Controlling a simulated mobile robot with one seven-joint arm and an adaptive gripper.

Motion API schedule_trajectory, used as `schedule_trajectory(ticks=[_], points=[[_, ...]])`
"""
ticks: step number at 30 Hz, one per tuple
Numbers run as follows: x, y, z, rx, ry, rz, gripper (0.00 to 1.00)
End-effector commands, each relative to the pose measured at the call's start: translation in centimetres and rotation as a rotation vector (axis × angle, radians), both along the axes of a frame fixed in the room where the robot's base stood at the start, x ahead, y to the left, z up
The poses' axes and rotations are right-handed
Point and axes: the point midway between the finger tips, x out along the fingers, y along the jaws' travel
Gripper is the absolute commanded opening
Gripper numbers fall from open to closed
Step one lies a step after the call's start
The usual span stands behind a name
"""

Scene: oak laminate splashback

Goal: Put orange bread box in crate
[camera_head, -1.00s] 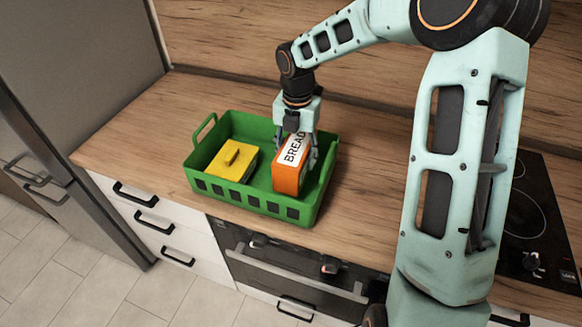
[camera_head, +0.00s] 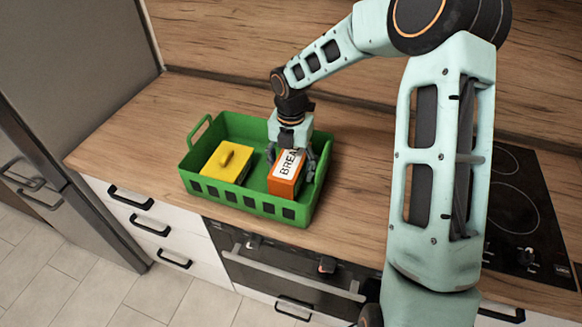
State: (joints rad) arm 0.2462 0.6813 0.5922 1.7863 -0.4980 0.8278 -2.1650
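The orange bread box (camera_head: 283,187), with a white "BREAD" label on top, is inside the green crate (camera_head: 240,207), toward its right end. My gripper (camera_head: 292,155) points down over the box, its fingers on either side, and looks shut on it. The front wall hides the foot of the box, so I cannot tell whether it touches the crate floor. The gripper hides part of the label.
A yellow lidded box (camera_head: 226,164) lies in the left part of the crate. The crate stands on the wooden counter (camera_head: 130,135). A black hob (camera_head: 515,225) is at the right, a fridge (camera_head: 75,75) at the left, and the splashback behind.

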Motion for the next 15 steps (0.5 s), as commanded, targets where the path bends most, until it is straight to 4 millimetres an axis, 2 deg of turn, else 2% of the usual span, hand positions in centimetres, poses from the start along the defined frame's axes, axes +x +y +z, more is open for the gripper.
schedule_trajectory(ticks=[8,11,15], points=[[0.0,0.0,0.3,0.000,-0.001,0.000,0.68],[0.1,0.0,1.1,0.001,-0.004,-0.001,0.68],[0.2,0.0,3.6,0.000,-0.005,-0.002,0.68]])
